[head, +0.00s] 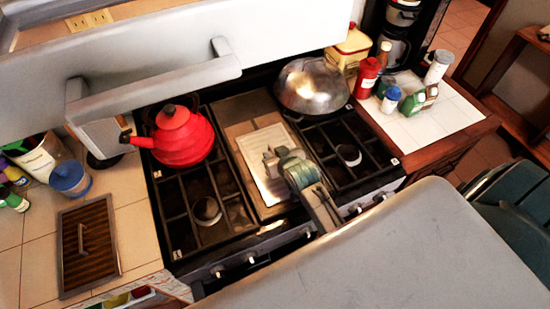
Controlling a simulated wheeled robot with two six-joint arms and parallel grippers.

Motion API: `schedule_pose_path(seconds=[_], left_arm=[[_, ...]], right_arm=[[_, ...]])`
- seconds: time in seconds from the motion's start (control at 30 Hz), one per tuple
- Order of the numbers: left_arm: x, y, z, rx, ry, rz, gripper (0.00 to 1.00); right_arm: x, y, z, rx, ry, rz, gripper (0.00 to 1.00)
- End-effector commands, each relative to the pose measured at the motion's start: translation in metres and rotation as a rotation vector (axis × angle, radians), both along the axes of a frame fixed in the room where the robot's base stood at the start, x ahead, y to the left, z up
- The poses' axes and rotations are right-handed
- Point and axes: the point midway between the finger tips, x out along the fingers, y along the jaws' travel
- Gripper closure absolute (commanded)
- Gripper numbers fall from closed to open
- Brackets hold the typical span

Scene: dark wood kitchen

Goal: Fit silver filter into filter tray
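A flat, pale silver rectangular panel (262,160), which looks like the silver filter, lies over the brown centre section of the stove. My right gripper (271,166) is over the panel's right part and hides some of it. I cannot tell whether its fingers touch or hold the panel. I cannot pick out the filter tray for certain; the brown framed centre section (238,113) surrounds the panel. My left gripper is not in view.
A red kettle (182,137) stands on the left burners and a silver domed lid (312,86) on the back right. A pale structure with a bar handle (150,88) crosses the upper left. Bottles, including a red one (367,78), stand on the right counter.

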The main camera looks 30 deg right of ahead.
Motion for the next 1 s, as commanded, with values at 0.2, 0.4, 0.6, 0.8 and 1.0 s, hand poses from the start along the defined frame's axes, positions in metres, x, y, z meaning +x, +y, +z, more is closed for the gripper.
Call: schedule_pose_path(seconds=[0.2, 0.4, 0.6, 0.8, 1.0], left_arm=[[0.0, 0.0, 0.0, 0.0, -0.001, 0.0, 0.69], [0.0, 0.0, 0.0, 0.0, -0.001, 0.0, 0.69], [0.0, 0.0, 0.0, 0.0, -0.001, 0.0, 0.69], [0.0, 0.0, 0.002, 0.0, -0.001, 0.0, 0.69], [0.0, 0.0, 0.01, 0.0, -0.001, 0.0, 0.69]], right_arm=[[0.0, 0.0, 0.0, 0.0, -0.001, 0.0, 0.73], [0.0, 0.0, 0.0, 0.0, -0.001, 0.0, 1.0], [0.0, 0.0, 0.001, 0.0, -0.002, 0.0, 1.0], [0.001, 0.0, 0.003, 0.0, -0.002, 0.0, 1.0], [0.004, -0.001, 0.011, 0.0, -0.003, 0.001, 1.0]])
